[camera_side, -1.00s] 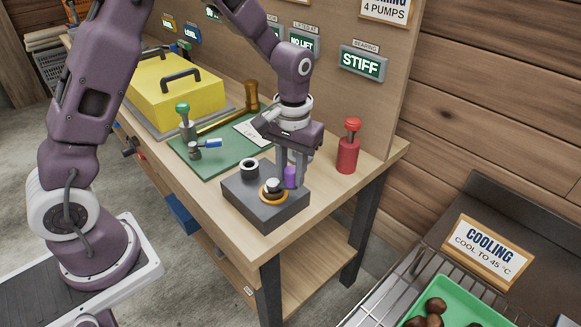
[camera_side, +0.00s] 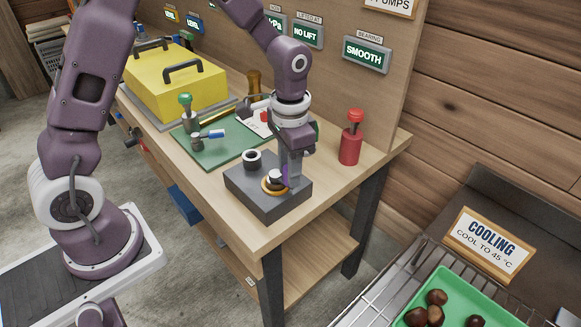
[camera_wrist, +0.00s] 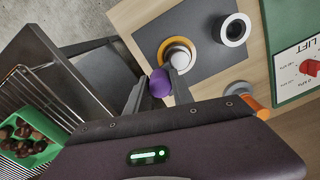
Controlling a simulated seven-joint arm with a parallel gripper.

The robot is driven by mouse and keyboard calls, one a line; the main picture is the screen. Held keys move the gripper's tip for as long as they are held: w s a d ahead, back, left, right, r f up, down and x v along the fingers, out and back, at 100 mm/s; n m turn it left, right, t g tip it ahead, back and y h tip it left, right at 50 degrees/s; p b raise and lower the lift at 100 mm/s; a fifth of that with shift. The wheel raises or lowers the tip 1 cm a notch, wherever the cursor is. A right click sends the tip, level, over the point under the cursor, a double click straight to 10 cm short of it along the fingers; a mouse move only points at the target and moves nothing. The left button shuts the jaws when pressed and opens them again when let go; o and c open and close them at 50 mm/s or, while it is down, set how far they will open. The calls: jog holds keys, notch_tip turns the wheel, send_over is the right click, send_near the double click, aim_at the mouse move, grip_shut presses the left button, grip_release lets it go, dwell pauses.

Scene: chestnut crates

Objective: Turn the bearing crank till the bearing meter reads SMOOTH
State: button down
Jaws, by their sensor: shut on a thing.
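The bearing meter (camera_side: 366,54) on the back board reads SMOOTH in green-lit letters. The crank sits on a dark grey block (camera_side: 262,204) at the bench's near corner, with a pale hub in an orange ring; the hub (camera_wrist: 179,54) also shows in the wrist view. My gripper (camera_side: 290,178) points down at the crank, close beside the hub. In the wrist view its jaws are shut on the purple crank handle (camera_wrist: 160,83). The fingers mostly hide the handle in the side view.
A black-and-white ring (camera_side: 252,158) stands on the same block. A red pump bottle (camera_side: 351,140) stands right of it. A green mat (camera_side: 222,150) with a small tool and a yellow lidded box (camera_side: 178,80) lie behind. A rack with a green chestnut tray (camera_side: 462,292) is front right.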

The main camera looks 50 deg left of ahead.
dwell(0.4)
jog(key=c, duration=1.1)
grip_release()
notch_tip(320, 180, up, 7)
jog(key=shift+d+r, duration=0.1)
jog(key=s+a+r+n+t, duration=0.1)
jog(key=s+r+t, duration=0.2)
jog(key=s+r, duration=0.7)
jog(key=s+n+t, duration=0.2)
jog(key=s, duration=0.9)
jog(key=shift+a+r+t, duration=0.25)
jog(key=shift+r+t, duration=0.05)
